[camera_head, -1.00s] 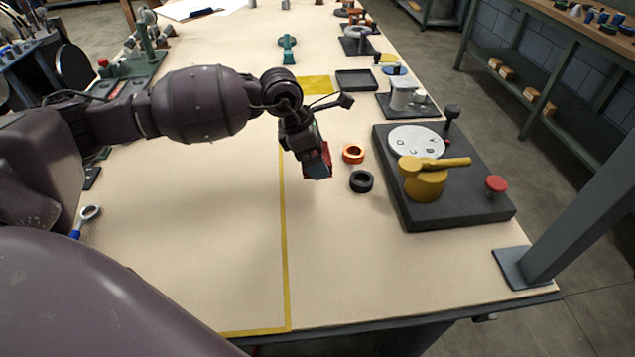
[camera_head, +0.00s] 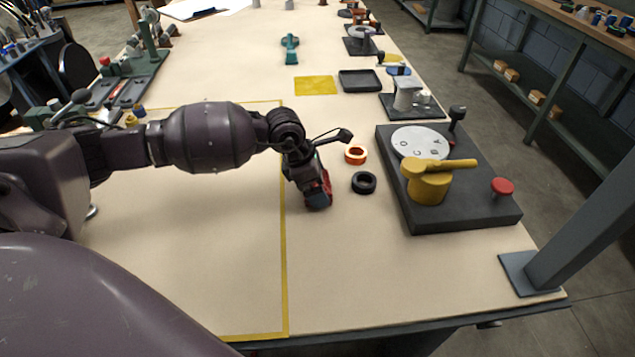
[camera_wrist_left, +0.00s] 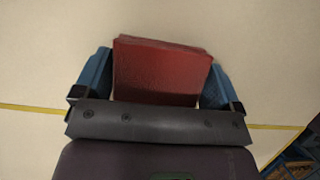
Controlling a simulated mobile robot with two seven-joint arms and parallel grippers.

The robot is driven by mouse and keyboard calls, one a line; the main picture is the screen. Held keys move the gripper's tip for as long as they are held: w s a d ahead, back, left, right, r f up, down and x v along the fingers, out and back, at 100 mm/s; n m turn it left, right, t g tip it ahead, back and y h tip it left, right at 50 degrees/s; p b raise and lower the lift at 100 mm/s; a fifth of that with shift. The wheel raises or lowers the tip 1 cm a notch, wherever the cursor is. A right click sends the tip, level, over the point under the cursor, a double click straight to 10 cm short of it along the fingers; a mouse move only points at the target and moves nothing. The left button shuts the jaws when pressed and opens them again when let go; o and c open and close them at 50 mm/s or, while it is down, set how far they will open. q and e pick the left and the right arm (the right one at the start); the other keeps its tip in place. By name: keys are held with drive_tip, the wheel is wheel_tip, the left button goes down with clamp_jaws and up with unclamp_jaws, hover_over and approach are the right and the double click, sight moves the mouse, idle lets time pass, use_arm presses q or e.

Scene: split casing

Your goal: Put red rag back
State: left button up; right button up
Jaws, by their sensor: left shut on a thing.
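The red rag (camera_wrist_left: 161,68) is a folded, flat-faced block in the left wrist view, held between the two blue fingertips of my left gripper (camera_wrist_left: 158,85). In the head view the left gripper (camera_head: 318,194) is low over the pale table, just right of the yellow taped line, and a bit of the red rag (camera_head: 328,183) shows at its fingers. I cannot tell whether the rag touches the table. My right gripper is not in view.
An orange ring (camera_head: 355,154) and a black ring (camera_head: 364,183) lie close to the right of the gripper. A dark base (camera_head: 462,213) with a lettered dial, yellow lever and red knob stands further right. A yellow square (camera_head: 316,85) and shallow black tray (camera_head: 360,81) lie beyond.

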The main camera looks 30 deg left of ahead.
use_arm(q)
drive_tip(key=shift+f, duration=0.2)
drive_tip(key=o, duration=0.6)
drive_tip(key=shift+r, duration=0.15)
drive_tip(key=shift+r, duration=0.25)
drive_tip(key=p+v, duration=0.2)
drive_tip(key=v, duration=0.9)
drive_tip(key=shift+a+r, duration=0.15)
drive_tip(key=shift+r, duration=0.15)
drive_tip(key=shift+s, duration=0.1)
